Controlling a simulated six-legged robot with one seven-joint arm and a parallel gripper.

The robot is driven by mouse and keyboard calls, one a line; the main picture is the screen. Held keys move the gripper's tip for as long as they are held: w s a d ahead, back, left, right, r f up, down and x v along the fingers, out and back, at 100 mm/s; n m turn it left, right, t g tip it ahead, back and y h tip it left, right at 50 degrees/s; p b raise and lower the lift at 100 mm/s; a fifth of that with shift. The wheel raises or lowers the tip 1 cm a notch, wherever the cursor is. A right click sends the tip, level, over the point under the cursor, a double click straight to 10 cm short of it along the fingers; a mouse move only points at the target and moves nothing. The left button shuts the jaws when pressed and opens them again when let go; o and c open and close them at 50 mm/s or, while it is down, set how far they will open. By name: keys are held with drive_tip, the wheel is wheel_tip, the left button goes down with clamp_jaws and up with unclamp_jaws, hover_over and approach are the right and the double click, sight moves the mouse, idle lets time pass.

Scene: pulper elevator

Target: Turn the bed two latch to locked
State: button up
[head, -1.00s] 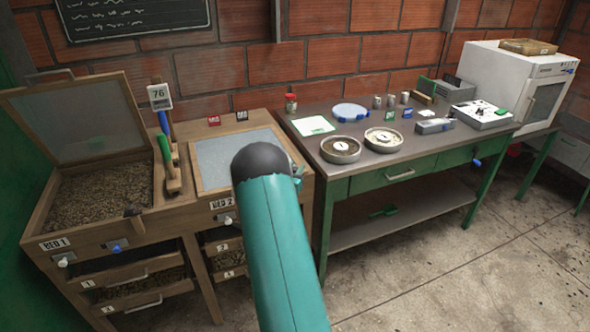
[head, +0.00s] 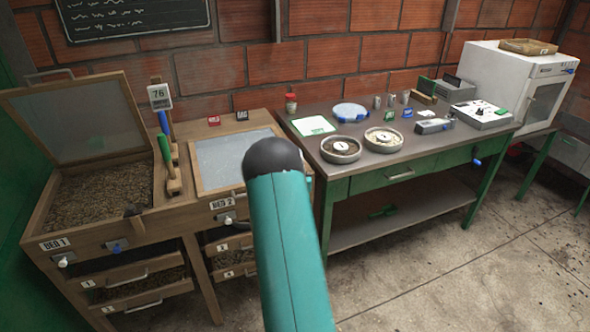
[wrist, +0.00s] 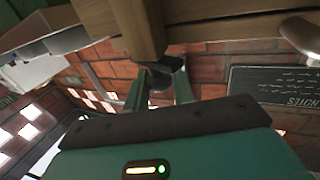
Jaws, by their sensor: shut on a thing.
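Bed two (head: 235,160) is a wooden bed with its glazed lid down, left of centre in the head view. My arm covers the right part of this front, and the latch is not visible in the head view. In the wrist view my gripper (wrist: 160,88) has its two green fingers closed around a small dark piece (wrist: 159,77), apparently the latch, beside a wooden post (wrist: 136,25). Its turned position cannot be told.
Bed one (head: 45,225) stands at the left with its lid raised. A green workbench (head: 430,165) with dishes and small instruments stands right of bed two. A white oven (head: 515,80) is at the back right. The concrete floor at front right is clear.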

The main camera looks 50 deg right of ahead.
drive_tip(key=n+t+y, duration=0.3)
drive_tip(key=t+y, duration=0.1)
drive_tip(key=shift+s+d+n, duration=0.1)
drive_tip(key=shift+s+n, duration=0.05)
drive_tip(key=shift+n, duration=0.25)
drive_tip(key=n+t+y, duration=0.1)
drive_tip(key=y, duration=0.1)
drive_tip(key=n+t+y, duration=0.1)
drive_tip(key=n+y, duration=0.1)
drive_tip(key=y, duration=0.1)
drive_tip(key=shift+n+t, duration=0.3)
drive_tip(key=n+y, duration=0.1)
drive_tip(key=y, duration=0.2)
drive_tip(key=n+y, duration=0.2)
drive_tip(key=shift+t+y, duration=0.3)
drive_tip(key=shift+y, duration=0.1)
drive_tip(key=shift+n+y, duration=1.4)
drive_tip(key=shift+y, duration=0.7)
drive_tip(key=o, duration=0.9)
